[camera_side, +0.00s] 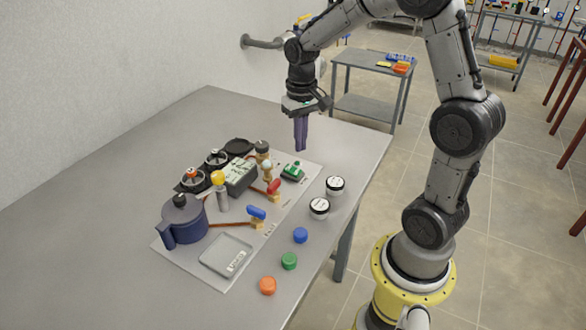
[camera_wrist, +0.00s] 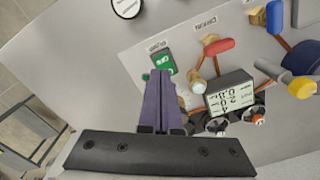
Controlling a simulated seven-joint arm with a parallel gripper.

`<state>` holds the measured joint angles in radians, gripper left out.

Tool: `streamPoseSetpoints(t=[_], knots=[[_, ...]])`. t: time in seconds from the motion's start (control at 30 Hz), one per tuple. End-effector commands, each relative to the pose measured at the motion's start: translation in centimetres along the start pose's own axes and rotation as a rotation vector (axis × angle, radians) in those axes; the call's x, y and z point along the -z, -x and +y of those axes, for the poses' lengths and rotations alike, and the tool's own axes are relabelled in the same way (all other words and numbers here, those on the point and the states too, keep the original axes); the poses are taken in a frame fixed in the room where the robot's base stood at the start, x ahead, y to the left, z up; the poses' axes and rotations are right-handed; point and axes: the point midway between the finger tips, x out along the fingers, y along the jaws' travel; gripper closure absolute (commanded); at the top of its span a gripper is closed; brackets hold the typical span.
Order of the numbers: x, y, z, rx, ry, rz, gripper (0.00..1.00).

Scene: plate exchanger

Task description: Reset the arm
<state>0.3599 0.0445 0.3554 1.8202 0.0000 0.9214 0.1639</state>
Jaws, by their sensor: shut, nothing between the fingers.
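My gripper (camera_side: 300,148) has purple fingers pointing down above the far right part of the table (camera_side: 120,190). In the wrist view the fingers (camera_wrist: 161,85) lie side by side, shut and empty. A white board (camera_side: 205,279) on the table bears the equipment. On it are a dark blue pot (camera_side: 183,222) with a lid, a grey display box (camera_side: 240,178), a red-handled valve (camera_side: 273,187), a blue-handled valve (camera_side: 257,212) and a green device (camera_side: 292,172). The display also shows in the wrist view (camera_wrist: 230,98). My gripper is apart from all of these.
Two black-and-white round pieces (camera_side: 335,184) (camera_side: 319,206) and blue (camera_side: 300,235), green (camera_side: 289,261) and orange (camera_side: 267,285) discs lie along the table's right side. A yellow-topped post (camera_side: 219,180) stands on the board. The table's left side is clear.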

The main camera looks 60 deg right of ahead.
Motion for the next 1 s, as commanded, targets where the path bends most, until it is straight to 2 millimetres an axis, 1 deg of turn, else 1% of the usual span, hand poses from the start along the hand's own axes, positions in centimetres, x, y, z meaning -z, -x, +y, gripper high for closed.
streamPoseSetpoints(t=[0.13, 0.2, 0.27, 0.37, 0.4, 0.47, 0.5, 0.57, 0.6, 0.67, 0.7, 0.8, 0.9, 1.0], knots=[[0.0, 0.0, -0.1, 0.0, 0.002, 0.0, 1.0], [0.0, 0.5, -0.6, 0.003, 0.016, 0.015, 1.0], [0.0, 1.9, -1.3, 0.01, 0.037, 0.051, 1.0], [-1.3, 5.0, -2.7, 0.027, 0.084, 0.13, 1.0], [-2.3, 6.4, -3.3, 0.037, 0.108, 0.165, 1.0], [-4.2, 8.5, -4.0, 0.052, 0.15, 0.22, 1.0], [-5.6, 9.6, -4.4, 0.063, 0.18, 0.255, 1.0], [-7.8, 11.0, -4.7, 0.079, 0.225, 0.304, 1.0], [-9.4, 11.8, -4.8, 0.09, 0.255, 0.335, 1.0], [-11.7, 12.6, -4.8, 0.106, 0.301, 0.379, 1.0], [-13.2, 13.0, -4.7, 0.116, 0.331, 0.407, 1.0], [-16.5, 13.0, -4.1, 0.137, 0.399, 0.463, 1.0], [-19.0, 12.4, -3.4, 0.148, 0.452, 0.499, 1.0], [-20.4, 11.2, -2.7, 0.144, 0.483, 0.502, 1.0]])
